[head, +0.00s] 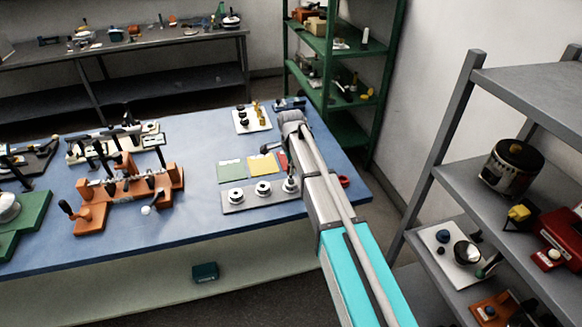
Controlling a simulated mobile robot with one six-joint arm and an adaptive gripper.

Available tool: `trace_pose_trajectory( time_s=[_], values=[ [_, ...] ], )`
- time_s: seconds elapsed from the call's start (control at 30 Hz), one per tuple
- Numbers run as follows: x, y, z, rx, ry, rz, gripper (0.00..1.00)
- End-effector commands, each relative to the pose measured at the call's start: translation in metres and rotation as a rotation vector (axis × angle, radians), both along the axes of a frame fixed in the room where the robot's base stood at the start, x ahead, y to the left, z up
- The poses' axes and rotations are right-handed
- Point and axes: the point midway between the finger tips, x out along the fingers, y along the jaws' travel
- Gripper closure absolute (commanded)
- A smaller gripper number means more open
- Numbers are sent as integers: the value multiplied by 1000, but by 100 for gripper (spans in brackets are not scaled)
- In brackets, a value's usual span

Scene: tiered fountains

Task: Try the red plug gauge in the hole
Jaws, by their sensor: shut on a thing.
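My arm reaches in from the lower right, with its wrist (292,119) over the blue table. The forearm hides most of what is below it, and I cannot make out my gripper's fingers or what is between them. A small dark part (266,148) shows left of the wrist; I cannot tell what it belongs to. A grey plate (263,197) holds white round pieces with dark centres, such as one at its left end (235,194). A taller metallic piece (290,184) shows at its right end, partly behind the arm. I cannot identify the red plug gauge.
Green (231,170), yellow (263,164) and partly hidden red (283,159) cards lie behind the plate. A white tray (244,127) bears brass and dark pieces. A red ring-like thing (344,181) lies right of my arm. An orange clamp fixture (125,193) stands left; a grey shelf (470,135) stands right.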

Motion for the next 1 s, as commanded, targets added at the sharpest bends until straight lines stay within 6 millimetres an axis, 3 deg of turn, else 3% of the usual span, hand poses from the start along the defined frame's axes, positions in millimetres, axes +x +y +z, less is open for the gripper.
trace_pose_trajectory(
  time_s=[1.0],
  values=[
    [0, 0, 27, 0, 0, 0, 100]
  ],
)
